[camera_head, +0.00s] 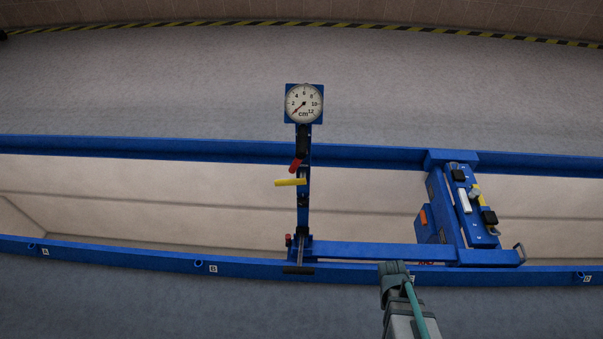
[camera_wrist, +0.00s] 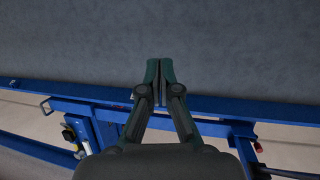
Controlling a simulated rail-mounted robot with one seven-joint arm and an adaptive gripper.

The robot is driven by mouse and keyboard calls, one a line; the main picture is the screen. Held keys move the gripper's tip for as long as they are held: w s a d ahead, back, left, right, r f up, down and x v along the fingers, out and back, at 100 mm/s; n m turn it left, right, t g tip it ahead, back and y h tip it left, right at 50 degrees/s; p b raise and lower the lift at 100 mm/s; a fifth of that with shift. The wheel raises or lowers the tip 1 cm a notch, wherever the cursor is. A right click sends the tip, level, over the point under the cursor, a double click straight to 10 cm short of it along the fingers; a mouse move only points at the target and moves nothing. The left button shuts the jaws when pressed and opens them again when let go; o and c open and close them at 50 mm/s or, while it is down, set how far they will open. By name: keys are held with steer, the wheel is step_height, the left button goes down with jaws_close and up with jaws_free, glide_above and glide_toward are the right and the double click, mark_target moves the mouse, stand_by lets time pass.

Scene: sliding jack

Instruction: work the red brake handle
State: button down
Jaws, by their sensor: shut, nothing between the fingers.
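A red lever (camera_head: 295,166) sits on the upright blue post, just above a yellow lever (camera_head: 290,182). A second, smaller red handle (camera_head: 288,240) stands at the foot of the post by the near rail; a red part near the rail also shows in the wrist view (camera_wrist: 258,147). I cannot tell which red part is the brake handle. My gripper (camera_head: 393,266) is right of the post, in front of the near rail in the picture. Its fingers (camera_wrist: 160,75) are shut and empty, apart from both red parts.
A round dial gauge (camera_head: 304,104) tops the post, its needle pointing low left. A blue jack unit (camera_head: 460,215) spans between the rails at right. The blue near rail (camera_head: 130,254) carries lettered labels. Grey floor lies clear in front.

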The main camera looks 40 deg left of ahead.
steer(key=w+a+r+n+t+y+b, duration=0.1)
steer(key=a+r+n+t+b, duration=0.25)
steer(key=a, duration=1.15)
steer(key=a+r+n+t+y+b, duration=0.1)
steer(key=a+r+n+t+b, duration=0.3)
steer(key=a, duration=1.1)
steer(key=s+a+r+t+y+b, duration=0.35)
steer(key=s+a+r, duration=0.25)
steer(key=a+r, duration=0.55)
steer(key=s+a+r+t+y+b, duration=0.2)
steer(key=s+a+r+t, duration=0.3)
steer(key=a+r, duration=0.65)
steer(key=w+d, duration=0.3)
steer(key=w, duration=0.9)
steer(key=shift+w+d+f+n+p, duration=0.2)
steer(key=shift+w+f+n+p, duration=0.15)
steer(key=shift+f, duration=0.1)
steer(key=shift+h, duration=0.25)
